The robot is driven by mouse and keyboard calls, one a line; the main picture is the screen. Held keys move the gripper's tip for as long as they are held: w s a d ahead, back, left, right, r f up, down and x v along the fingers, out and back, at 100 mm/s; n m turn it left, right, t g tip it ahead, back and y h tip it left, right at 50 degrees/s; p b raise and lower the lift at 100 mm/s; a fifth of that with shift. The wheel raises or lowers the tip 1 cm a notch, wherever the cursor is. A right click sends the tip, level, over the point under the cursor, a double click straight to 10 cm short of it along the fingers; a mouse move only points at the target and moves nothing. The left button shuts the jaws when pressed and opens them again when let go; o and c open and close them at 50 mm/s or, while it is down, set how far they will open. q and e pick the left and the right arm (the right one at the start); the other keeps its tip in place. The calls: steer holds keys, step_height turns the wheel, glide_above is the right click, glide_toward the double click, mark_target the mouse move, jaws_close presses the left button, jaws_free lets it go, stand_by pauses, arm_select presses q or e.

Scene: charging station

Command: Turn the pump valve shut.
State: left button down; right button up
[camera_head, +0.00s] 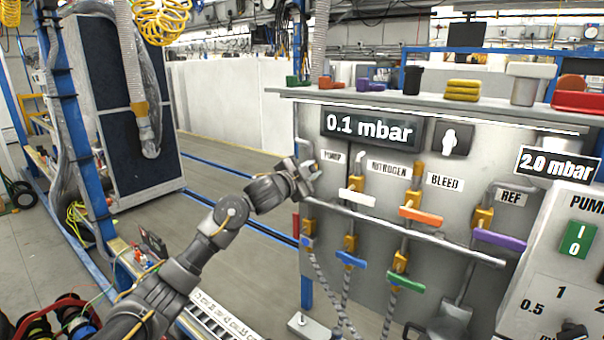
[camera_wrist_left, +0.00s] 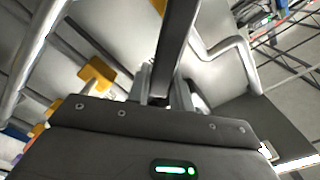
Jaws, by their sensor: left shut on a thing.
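The pump valve sits at the left end of the panel's upper row, beside the PUMP label (camera_head: 332,157). My left gripper (camera_head: 308,172) is at this valve and hides most of it; a bit of yellow shows at the fingers. In the left wrist view, my left gripper (camera_wrist_left: 163,92) is shut on a dark bar-shaped handle (camera_wrist_left: 180,35), which runs up and away from between the fingers. A yellow part (camera_wrist_left: 158,5) shows behind the handle at the top edge. The handle's angle is hard to tell in the head view. My right gripper is not in view.
To the right are the white nitrogen handle (camera_head: 356,196), orange bleed handle (camera_head: 420,215) and purple REF handle (camera_head: 499,239). Blue (camera_head: 350,259) and green (camera_head: 407,283) handles sit lower. The display (camera_head: 370,129) reads 0.1 mbar.

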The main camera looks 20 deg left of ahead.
arm_select(q)
steer(key=f+m+b, duration=0.1)
steer(key=m, duration=0.1)
steer(key=d+f+m+b, duration=0.1)
steer(key=b, duration=0.1)
steer(key=shift+s+f+m, duration=0.15)
steer(key=shift+f+m, duration=0.1)
steer(key=shift+m, duration=0.15)
steer(key=shift+d+f+m+b, duration=0.15)
steer(key=shift+f+m+b, duration=0.35)
steer(key=shift+m+b, duration=0.5)
steer(key=shift+d+f+m+b, duration=0.1)
steer(key=shift+f+m+b, duration=0.35)
steer(key=shift+m+b, duration=0.55)
steer(key=c, duration=1.2)
jaws_free()
steer(key=shift+c, duration=0.2)
steer(key=shift+s, duration=0.15)
steer(key=b+v, duration=0.1)
steer(key=v, duration=0.9)
steer(key=shift+s+b, duration=0.25)
steer(key=shift+b, duration=0.05)
